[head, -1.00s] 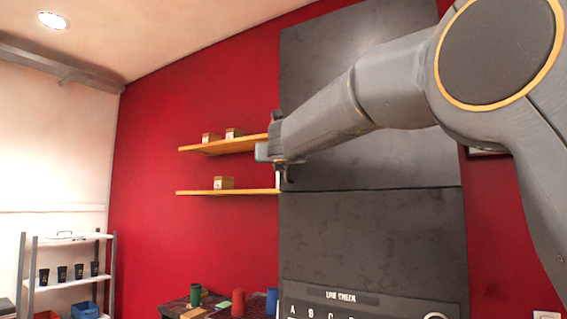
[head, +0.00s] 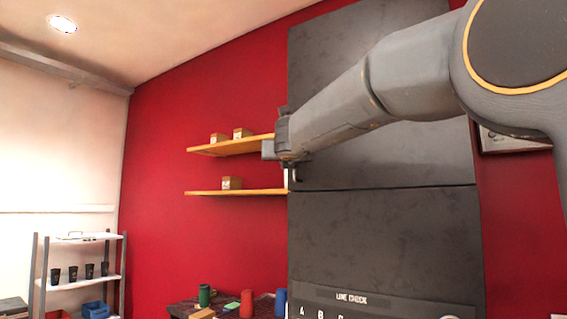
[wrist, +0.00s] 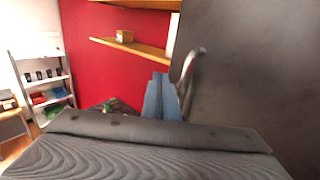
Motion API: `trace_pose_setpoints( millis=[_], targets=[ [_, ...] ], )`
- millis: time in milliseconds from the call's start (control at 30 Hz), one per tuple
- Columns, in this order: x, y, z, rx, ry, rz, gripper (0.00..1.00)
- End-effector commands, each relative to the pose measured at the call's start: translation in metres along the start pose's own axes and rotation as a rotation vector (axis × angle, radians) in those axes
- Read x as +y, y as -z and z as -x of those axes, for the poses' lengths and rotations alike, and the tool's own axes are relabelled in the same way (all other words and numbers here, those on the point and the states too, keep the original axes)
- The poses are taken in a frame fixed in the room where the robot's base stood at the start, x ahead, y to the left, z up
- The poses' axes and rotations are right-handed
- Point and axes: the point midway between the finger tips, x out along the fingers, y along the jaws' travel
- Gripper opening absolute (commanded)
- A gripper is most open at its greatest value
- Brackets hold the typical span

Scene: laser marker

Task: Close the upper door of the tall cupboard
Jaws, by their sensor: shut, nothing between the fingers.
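The tall cupboard is dark grey, with an upper door (head: 335,75) above a lower door (head: 385,240). In the head view the upper door looks about level with the lower one; I cannot tell whether a small gap is left. My gripper (head: 269,150) is at the upper door's left edge, near its lower corner. In the wrist view my gripper (wrist: 162,97) shows as bluish fingers, shut and empty, beside a curved metal handle (wrist: 189,65) on the grey door face. I cannot tell whether they touch. My forearm hides part of the door.
Two wooden shelves (head: 235,192) with small boxes are on the red wall just left of the cupboard. A table (head: 185,306) with coloured cups is below. A white rack (head: 80,283) with dark cups stands at far left.

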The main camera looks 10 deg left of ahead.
Motion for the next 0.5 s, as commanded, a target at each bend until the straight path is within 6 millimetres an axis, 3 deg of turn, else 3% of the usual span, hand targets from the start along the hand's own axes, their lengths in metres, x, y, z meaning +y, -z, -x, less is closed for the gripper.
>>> trace_pose_setpoints(
  millis=[500],
  targets=[
    [0.067, 0.004, 0.08, 0.004, -0.013, 0.0, 0.0]
  ],
)
